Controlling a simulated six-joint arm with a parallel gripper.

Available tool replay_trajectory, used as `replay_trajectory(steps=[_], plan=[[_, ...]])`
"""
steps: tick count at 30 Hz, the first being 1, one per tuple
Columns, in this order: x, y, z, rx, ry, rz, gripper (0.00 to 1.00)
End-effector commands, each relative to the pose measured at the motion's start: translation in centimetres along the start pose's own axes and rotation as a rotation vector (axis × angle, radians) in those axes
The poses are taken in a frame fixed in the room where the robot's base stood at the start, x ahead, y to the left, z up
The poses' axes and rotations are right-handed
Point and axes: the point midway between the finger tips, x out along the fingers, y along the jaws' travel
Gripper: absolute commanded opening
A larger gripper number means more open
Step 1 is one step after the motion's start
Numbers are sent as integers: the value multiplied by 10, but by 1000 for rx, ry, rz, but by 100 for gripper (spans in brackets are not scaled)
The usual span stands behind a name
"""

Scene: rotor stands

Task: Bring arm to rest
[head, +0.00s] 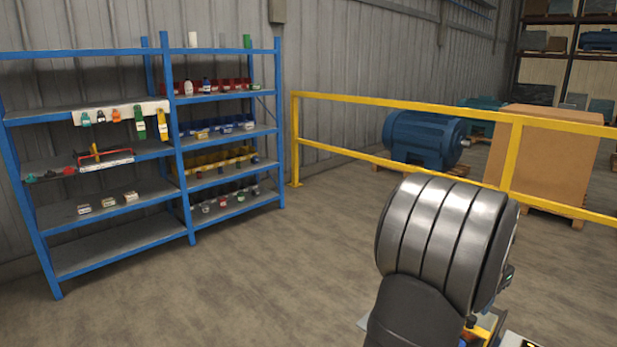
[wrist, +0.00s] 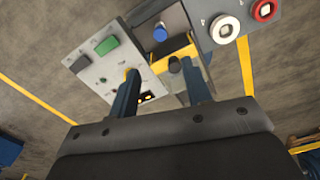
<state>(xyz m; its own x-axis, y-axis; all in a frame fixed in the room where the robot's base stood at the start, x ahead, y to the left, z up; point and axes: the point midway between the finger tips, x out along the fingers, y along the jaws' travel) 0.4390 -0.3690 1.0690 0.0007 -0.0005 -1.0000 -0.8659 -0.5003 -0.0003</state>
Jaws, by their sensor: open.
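My gripper (wrist: 158,70) shows in the wrist view with its two blue fingers apart and nothing held between them. Beyond the fingertips is a grey control panel (wrist: 88,62) with a green button (wrist: 107,46) and a dark button. Beside it is a darker unit with a blue knob (wrist: 160,33) and a yellow band. I cannot tell how far the fingertips are from these. In the head view a large banded grey and black shape, seemingly my arm, fills the lower right and hides the gripper.
A grey box (wrist: 214,10) with white and red round buttons is at the wrist view's top right. In the head view, blue shelves (head: 116,253) stand at left. A yellow railing (head: 400,103) fences off a blue motor (head: 420,135) and a brown crate (head: 545,155). Floor between is clear.

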Motion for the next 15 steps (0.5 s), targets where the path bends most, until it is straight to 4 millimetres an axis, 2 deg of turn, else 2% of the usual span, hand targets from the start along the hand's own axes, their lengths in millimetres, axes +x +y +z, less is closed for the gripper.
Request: replay_trajectory(steps=[3,15], plan=[[26,0,1,0,-4,1,45],[106,0,1,0,-4,1,45]])
